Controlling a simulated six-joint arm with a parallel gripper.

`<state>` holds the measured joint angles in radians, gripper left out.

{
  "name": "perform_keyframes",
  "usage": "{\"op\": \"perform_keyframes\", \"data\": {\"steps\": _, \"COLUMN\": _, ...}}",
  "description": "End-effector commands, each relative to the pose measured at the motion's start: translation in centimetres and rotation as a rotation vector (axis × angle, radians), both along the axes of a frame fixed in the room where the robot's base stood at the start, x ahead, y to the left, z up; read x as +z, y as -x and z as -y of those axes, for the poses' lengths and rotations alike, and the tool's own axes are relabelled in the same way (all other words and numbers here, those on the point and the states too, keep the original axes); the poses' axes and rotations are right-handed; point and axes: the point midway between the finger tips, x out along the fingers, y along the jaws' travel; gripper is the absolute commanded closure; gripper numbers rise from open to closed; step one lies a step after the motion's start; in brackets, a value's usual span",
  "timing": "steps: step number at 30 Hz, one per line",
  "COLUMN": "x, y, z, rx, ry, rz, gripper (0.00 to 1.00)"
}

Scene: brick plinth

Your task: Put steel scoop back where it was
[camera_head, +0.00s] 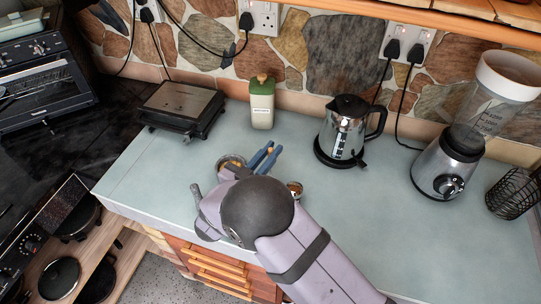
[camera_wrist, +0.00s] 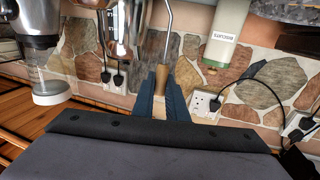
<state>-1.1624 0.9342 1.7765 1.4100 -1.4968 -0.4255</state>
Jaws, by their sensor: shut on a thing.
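The steel scoop shows in the wrist view as a pale wooden handle (camera_wrist: 161,78) with a thin steel stem (camera_wrist: 168,28) running to the top edge of the picture. Its bowl is out of that frame. My gripper (camera_wrist: 158,97) has its blue fingers shut on the wooden handle. In the head view my gripper (camera_head: 264,158) is over the middle of the counter, towards its front, with my arm reaching in from below right. My wrist hides most of the scoop there, and I cannot make out its bowl.
The grey-blue counter (camera_head: 420,225) is clear to the front right. A small brown round item (camera_head: 294,187) and a brassy round item (camera_head: 231,161) are beside my wrist.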

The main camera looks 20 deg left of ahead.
Motion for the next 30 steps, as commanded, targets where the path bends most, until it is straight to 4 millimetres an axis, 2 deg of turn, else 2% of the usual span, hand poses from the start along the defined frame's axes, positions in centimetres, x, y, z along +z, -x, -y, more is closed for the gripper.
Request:
{"op": "perform_keyframes", "data": {"steps": 6, "x": -1.9, "y": 0.0, "z": 0.0, "rx": 0.000, "ry": 0.002, "rz": 0.001, "gripper": 1.00}}
{"op": "perform_keyframes", "data": {"steps": 21, "x": -2.7, "y": 0.0, "z": 0.0, "rx": 0.000, "ry": -0.001, "rz": 0.001, "gripper": 1.00}}
{"op": "perform_keyframes", "data": {"steps": 22, "x": -2.7, "y": 0.0, "z": 0.0, "rx": 0.000, "ry": -0.001, "rz": 0.001, "gripper": 0.85}}
{"op": "perform_keyframes", "data": {"steps": 24, "x": -2.6, "y": 0.0, "z": 0.0, "rx": 0.000, "ry": -0.001, "rz": 0.001, "gripper": 0.69}}
{"op": "perform_keyframes", "data": {"steps": 30, "x": -2.6, "y": 0.0, "z": 0.0, "rx": 0.000, "ry": -0.001, "rz": 0.001, "gripper": 0.69}}
